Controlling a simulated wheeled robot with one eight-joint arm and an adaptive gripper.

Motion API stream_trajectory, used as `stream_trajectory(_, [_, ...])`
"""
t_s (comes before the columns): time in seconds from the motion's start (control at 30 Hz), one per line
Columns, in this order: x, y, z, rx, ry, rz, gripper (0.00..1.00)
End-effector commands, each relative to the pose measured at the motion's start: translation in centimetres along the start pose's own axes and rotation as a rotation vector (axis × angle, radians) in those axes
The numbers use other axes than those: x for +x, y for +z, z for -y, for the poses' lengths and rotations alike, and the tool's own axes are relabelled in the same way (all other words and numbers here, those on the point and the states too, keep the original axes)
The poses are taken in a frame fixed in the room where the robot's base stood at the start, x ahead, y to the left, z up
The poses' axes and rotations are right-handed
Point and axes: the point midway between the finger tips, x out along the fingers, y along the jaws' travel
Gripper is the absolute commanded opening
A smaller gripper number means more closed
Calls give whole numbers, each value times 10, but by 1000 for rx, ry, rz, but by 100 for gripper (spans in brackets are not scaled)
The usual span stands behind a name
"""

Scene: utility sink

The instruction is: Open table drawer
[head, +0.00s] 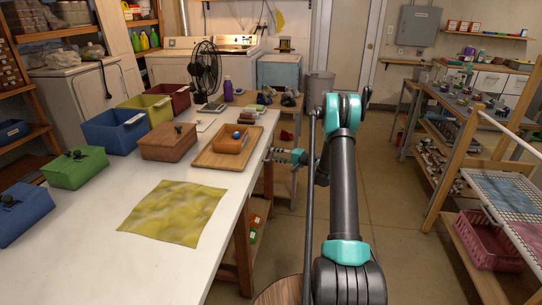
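The long white-topped table (110,265) runs from the lower left toward the back, on wooden legs. Its right side shows only at a steep angle, and I cannot make out a drawer front or handle there. My gripper (270,155), teal and dark, is at the table's right side near the far half, beside the wooden tray. Its fingers point left toward the table edge. They are too small to tell whether they are open or shut or touch anything.
On the table are a yellow cloth (175,212), a wooden tray (207,160) with a small wooden box (229,144), a lidded wooden box (168,146), coloured bins and a black fan (205,70). A wooden rack (480,120) stands right. Floor right of my arm is clear.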

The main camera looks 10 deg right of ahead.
Motion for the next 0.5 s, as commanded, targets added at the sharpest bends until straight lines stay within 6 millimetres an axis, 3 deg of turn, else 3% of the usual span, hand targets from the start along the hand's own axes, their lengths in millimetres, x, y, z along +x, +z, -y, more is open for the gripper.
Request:
stream_trajectory(0.2, [28, 0, 0, -1, 0, 1, 32])
stream_trajectory(0.5, [36, 0, 0, 0, 0, 0, 32])
